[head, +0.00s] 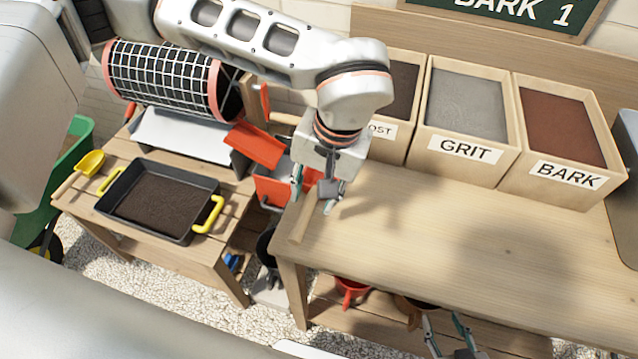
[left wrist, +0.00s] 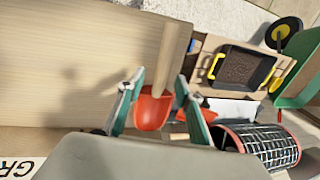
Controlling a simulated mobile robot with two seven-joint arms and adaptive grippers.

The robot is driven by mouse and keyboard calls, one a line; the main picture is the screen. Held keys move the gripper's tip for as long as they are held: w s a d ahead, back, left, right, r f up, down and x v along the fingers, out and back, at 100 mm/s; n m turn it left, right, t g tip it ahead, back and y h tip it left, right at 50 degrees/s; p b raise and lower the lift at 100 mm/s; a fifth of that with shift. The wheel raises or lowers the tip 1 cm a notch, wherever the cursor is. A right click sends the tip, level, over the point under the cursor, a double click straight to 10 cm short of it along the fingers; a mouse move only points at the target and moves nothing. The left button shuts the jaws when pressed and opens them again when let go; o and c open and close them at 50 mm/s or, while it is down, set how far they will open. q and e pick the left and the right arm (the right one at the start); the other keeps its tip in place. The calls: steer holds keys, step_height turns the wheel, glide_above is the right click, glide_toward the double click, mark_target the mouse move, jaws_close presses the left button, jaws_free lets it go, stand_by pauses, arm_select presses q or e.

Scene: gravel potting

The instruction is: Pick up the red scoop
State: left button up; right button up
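The red scoop has a red bowl and a pale wooden handle (head: 299,224), and lies at the left end of the long wooden table. In the left wrist view its red bowl (left wrist: 152,110) shows between my fingers, with the handle running up and away. My left gripper (head: 315,195) is open above the scoop, fingers on either side of it; it also shows in the left wrist view (left wrist: 160,105). I cannot tell whether a finger touches it. In the head view the gripper partly hides the bowl. My right gripper (head: 448,338) is low at the bottom edge, fingers apart, apparently empty.
Bins of grit (head: 466,108) and bark (head: 562,125) stand along the table's back. The long table (head: 430,235) is clear in front of them. A lower table at left holds a black soil tray (head: 127,209), a yellow scoop (head: 90,162) and a mesh drum (head: 160,78).

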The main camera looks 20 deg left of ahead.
mark_target(309, 203)
arm_select(q)
steer(key=f, duration=0.2)
steer(key=a+f, duration=0.1)
steer(key=f, duration=0.1)
steer(key=shift+a+f, duration=0.1)
jaws_close()
step_height(309, 203, up, 20)
steer(key=p, duration=0.2)
stand_by(0.5)
